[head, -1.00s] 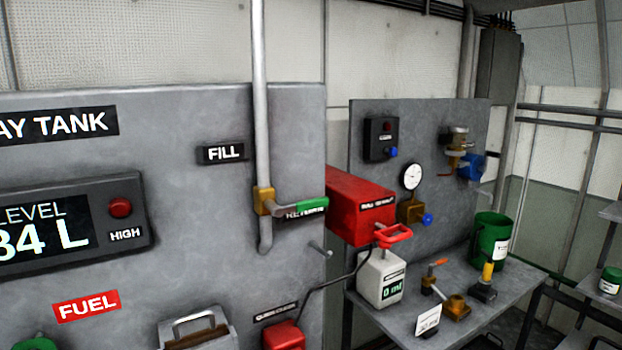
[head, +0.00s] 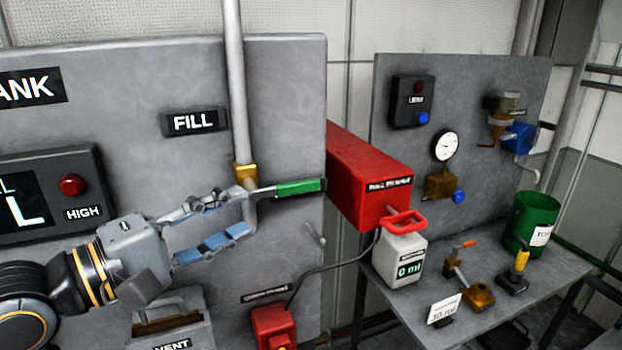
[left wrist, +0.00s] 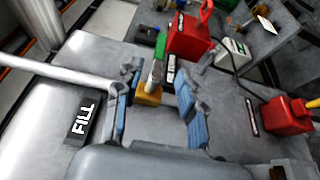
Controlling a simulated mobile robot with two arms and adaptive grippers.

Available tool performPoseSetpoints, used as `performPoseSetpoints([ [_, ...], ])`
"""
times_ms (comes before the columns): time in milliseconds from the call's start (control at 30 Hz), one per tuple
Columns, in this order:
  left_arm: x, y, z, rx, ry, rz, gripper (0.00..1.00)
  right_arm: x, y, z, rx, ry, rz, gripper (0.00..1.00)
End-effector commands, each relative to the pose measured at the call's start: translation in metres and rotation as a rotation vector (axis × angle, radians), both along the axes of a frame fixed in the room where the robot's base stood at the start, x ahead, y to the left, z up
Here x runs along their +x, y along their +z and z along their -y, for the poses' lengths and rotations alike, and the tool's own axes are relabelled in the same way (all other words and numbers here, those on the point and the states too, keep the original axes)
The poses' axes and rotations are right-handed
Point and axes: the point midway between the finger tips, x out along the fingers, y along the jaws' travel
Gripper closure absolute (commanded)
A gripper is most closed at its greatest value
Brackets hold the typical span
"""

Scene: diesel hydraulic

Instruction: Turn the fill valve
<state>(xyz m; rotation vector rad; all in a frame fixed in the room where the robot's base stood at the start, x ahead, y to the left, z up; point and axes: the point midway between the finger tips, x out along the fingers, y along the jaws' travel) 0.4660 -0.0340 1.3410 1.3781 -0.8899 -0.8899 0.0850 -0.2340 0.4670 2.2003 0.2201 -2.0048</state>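The fill valve is a brass body (head: 245,176) on a vertical grey pipe, beside the FILL label (head: 194,122). Its lever ends in a green handle (head: 300,187) that points to the right, about level. My left gripper (head: 246,212) is open, with its blue-padded fingers just left of the valve and lever. In the left wrist view, the brass body (left wrist: 148,96) and the green handle (left wrist: 160,45) show between the spread fingers (left wrist: 155,105). I cannot tell whether a finger touches the lever. My right gripper is in neither view.
A red tank (head: 362,180) juts out right of the panel. A white jug (head: 400,258) stands below it on a bench (head: 470,310) with brass fittings and a green bucket (head: 532,222). A red box (head: 272,325) and a grey vent box (head: 172,320) sit below the gripper.

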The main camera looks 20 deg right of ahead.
Motion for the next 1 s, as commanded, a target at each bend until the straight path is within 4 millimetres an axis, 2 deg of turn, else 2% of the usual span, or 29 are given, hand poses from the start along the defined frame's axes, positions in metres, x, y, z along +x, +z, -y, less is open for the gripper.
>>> performPoseSetpoints([
  [300,0.027,0.004,0.062,-0.001,-0.003,-0.002,0.60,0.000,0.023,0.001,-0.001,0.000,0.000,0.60],
  [500,0.042,0.002,0.093,0.001,-0.001,0.000,0.60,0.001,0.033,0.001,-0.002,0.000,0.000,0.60],
  [700,0.050,0.001,0.109,0.001,0.001,0.003,0.60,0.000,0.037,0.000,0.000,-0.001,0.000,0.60],
  [1000,0.051,-0.001,0.112,0.002,0.001,0.002,0.60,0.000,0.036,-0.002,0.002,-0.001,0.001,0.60],
])
